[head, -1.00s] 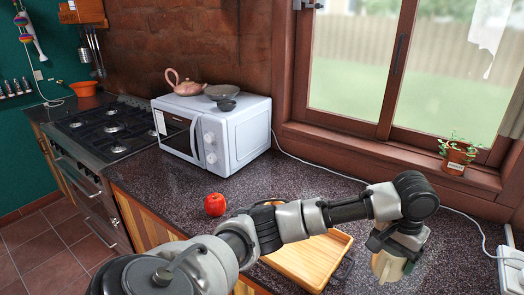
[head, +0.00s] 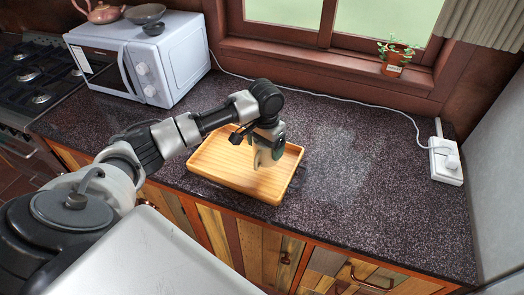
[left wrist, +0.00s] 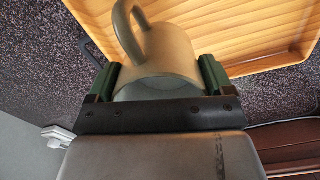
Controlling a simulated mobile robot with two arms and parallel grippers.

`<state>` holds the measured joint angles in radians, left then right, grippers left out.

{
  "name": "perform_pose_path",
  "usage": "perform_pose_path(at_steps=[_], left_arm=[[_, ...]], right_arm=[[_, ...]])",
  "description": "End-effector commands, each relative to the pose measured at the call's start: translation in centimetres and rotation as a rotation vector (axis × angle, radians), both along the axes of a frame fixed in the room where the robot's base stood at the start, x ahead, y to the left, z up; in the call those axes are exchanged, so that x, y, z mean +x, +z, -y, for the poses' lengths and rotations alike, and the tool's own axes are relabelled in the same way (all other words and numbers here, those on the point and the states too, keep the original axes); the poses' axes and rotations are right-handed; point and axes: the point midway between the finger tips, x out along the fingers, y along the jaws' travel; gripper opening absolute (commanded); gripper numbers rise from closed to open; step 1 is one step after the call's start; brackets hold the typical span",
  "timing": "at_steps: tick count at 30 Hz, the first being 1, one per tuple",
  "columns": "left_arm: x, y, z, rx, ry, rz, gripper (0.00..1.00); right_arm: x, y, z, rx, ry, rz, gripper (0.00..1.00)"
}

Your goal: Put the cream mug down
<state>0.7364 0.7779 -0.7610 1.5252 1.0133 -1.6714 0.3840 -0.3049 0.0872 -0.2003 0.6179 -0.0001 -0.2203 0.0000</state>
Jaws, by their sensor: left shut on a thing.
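My left gripper (head: 262,143) is shut on the cream mug (head: 266,156), its green-padded fingers on either side of it. The mug shows in front of the right half of the wooden tray (head: 228,178) in the head view. I cannot tell how far above the tray it is. In the left wrist view the mug (left wrist: 165,62) sits between the fingers (left wrist: 159,78), its handle (left wrist: 130,30) pointing up in the picture. The tray (left wrist: 225,30) lies beyond it, with the mug overlapping its near edge. My right gripper is not in view.
The tray stands on a dark speckled counter (head: 390,200), clear to the tray's right. A white microwave (head: 182,60) with a pink teapot (head: 102,13) and grey bowl (head: 145,13) is at left. A potted plant (head: 393,68) and white socket box (head: 446,162) stand farther right.

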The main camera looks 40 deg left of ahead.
Motion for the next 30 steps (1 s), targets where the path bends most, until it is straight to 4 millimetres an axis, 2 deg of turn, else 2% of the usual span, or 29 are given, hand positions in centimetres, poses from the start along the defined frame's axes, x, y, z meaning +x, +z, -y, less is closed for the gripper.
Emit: perform_pose_path(at_steps=[5,13,25,26,29,30], left_arm=[[-0.1,-0.7,-0.9,0.000,0.000,0.000,0.45],[-0.1,-4.1,-0.8,0.000,-0.001,0.000,0.45],[-0.1,-4.7,-0.8,0.000,0.000,0.002,0.45],[-0.1,-4.8,-0.8,0.001,-0.001,0.001,0.83],[-0.1,-4.8,-0.8,0.001,-0.001,0.001,0.99],[-0.1,-4.8,-0.8,0.001,-0.001,0.001,1.00]], right_arm=[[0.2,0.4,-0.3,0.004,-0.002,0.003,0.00],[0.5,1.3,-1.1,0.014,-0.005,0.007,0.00],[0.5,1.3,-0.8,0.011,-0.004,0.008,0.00],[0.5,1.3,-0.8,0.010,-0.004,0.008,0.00],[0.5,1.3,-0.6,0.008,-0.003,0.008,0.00],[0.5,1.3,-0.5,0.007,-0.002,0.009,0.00]])
